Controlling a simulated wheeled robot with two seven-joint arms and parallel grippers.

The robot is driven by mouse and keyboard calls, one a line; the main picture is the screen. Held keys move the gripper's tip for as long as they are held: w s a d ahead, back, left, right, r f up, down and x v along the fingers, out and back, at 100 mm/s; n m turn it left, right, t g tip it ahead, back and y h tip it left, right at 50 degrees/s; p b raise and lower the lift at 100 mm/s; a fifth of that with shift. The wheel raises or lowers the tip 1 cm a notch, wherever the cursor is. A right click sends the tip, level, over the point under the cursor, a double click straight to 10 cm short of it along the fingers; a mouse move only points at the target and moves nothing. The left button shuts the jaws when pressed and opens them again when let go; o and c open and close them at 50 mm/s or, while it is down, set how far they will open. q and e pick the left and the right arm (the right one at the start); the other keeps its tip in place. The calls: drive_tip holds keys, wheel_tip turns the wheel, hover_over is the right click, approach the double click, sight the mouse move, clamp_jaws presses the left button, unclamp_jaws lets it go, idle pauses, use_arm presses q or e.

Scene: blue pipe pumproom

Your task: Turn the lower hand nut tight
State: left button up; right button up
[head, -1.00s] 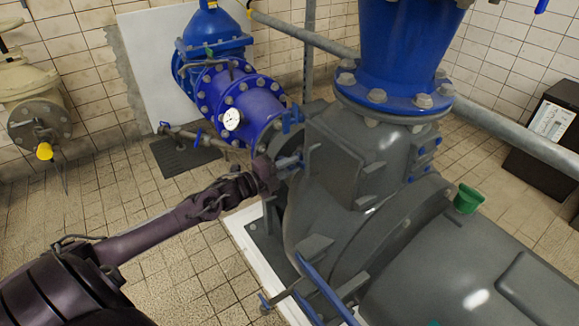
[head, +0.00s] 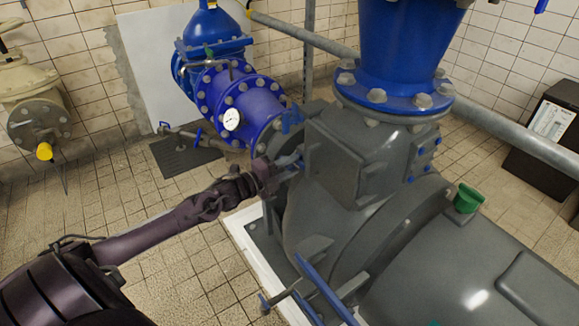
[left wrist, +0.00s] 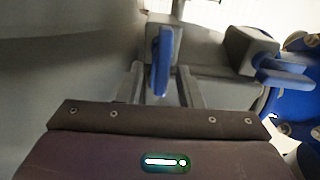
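The lower hand nut, a blue wing-shaped piece, is in the middle of the left wrist view (left wrist: 161,60) on a grey block of the pump housing. My left gripper (left wrist: 160,88) has one finger on each side of it, with small gaps visible, so it looks open around the nut. In the head view the left gripper (head: 283,166) reaches the left side of the grey housing, and its fingers and the nut are hard to separate there. A second blue hand nut (head: 291,121) sits higher on the housing. My right gripper is not in view.
The large grey pump housing (head: 335,215) fills the middle, with a blue pipe (head: 405,45) above it. A blue pipe with a gauge (head: 232,119) stands behind my gripper. A green cup-like part (head: 468,198) is on the right. The tiled floor at left is clear.

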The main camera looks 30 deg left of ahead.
use_arm(q)
drive_tip(key=p+v, duration=0.1)
drive_tip(key=v, duration=0.6)
drive_tip(key=shift+s+p, duration=0.3)
drive_tip(key=shift+p, duration=0.05)
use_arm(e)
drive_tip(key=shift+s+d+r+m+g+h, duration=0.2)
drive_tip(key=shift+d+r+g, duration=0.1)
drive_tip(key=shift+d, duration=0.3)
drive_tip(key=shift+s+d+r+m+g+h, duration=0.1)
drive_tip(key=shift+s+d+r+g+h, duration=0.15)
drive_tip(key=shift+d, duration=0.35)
use_arm(q)
drive_tip(key=shift+a, duration=0.15)
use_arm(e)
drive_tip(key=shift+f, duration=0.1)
